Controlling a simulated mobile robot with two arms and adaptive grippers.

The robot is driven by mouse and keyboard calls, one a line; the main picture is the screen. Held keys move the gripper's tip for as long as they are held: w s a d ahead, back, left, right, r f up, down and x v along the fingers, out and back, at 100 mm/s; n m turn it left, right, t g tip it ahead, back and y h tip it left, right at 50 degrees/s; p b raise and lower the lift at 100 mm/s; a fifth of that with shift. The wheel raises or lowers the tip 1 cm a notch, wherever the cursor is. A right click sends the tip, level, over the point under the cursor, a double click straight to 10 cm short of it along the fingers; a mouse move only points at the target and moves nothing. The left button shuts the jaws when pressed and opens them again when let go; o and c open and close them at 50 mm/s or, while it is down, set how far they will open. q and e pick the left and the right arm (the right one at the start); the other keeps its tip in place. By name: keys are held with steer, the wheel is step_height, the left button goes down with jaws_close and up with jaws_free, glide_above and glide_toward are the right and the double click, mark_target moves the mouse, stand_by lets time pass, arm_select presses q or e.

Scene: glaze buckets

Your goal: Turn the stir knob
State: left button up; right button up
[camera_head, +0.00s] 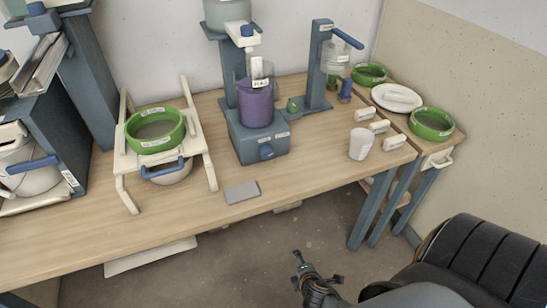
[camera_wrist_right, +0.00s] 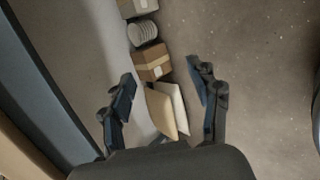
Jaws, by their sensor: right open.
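The stir knob (camera_head: 266,152) is a small blue knob on the front face of the blue-grey mixer base (camera_head: 250,140). A purple bucket (camera_head: 256,103) stands on that base, under a white spout. My right gripper (camera_head: 302,264) is in front of the table, over the floor, well apart from the knob. In the right wrist view my right gripper (camera_wrist_right: 160,82) is open, with nothing between its two fingers. The knob is outside that wrist view. My left gripper is not in view.
The table front edge (camera_head: 320,183) lies between my right gripper and the knob. A grey plate (camera_head: 242,192) lies near that edge. A white cup (camera_head: 361,144) stands right of the mixer; a rack with a green sieve (camera_head: 155,131) stands left. Boxes (camera_wrist_right: 153,62) lie on the floor.

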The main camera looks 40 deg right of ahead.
mark_target(268, 156)
steer(key=w+d+r+n+t+h, duration=0.1)
steer(key=w+r, duration=0.1)
steer(key=r, duration=0.4)
steer(key=w+d+r+n+t+h, duration=0.1)
steer(key=w+r+n+t, duration=0.1)
steer(key=r, duration=0.4)
steer(key=w+d+r+n+t+h+b, duration=0.1)
steer(key=w+r+n, duration=0.1)
steer(key=r, duration=0.5)
steer(key=shift+w+d+t, duration=0.3)
steer(key=shift+w+d, duration=0.1)
steer(key=shift+w, duration=0.3)
steer(key=w+r+n+t, duration=0.35)
steer(key=r+n, duration=0.35)
steer(key=n, duration=0.3)
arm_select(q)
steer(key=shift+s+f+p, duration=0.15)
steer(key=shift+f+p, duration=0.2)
arm_select(e)
steer(key=w+n, duration=0.1)
steer(key=w, duration=0.3)
steer(key=w+d+n+t+y, duration=0.1)
steer(key=w, duration=0.4)
steer(key=w+n+y, duration=0.1)
steer(key=w+n, duration=0.1)
steer(key=w, duration=0.3)
steer(key=shift+w+d+f, duration=0.1)
steer(key=shift+d+f, duration=0.15)
steer(key=shift+f, duration=0.15)
steer(key=c, duration=1.2)
